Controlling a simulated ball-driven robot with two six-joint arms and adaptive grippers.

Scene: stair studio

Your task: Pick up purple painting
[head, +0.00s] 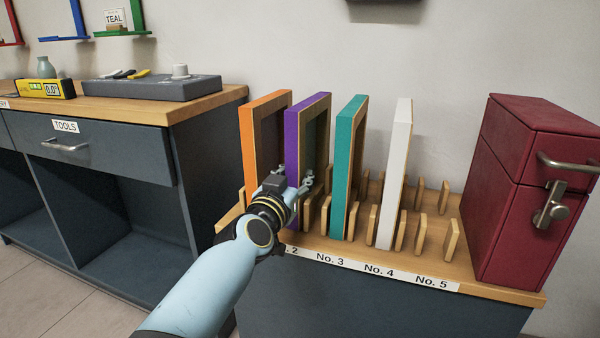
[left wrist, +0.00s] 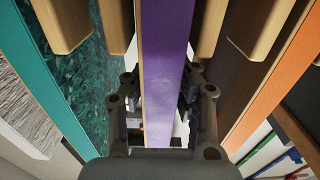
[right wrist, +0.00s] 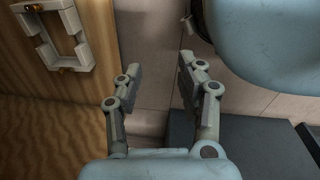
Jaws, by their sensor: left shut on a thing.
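The purple painting (head: 292,139) stands upright in the slotted wooden rack, between the orange and teal ones. My left gripper (head: 290,187) is at its lower front edge. In the left wrist view the purple frame (left wrist: 164,60) runs between the two fingers of my left gripper (left wrist: 162,95), which is shut on it. Part of the painting's lower front is hidden behind the gripper in the head view. My right gripper (right wrist: 160,85) shows only in the right wrist view, with its fingers apart and nothing between them.
An orange painting (head: 259,140) stands left of it; teal (head: 347,165) and white (head: 394,172) ones stand right. Short wooden pegs (head: 420,233) divide the rack (head: 500,286). A dark red case (head: 505,210) stands at the right end. A tool cabinet (head: 100,150) is at left.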

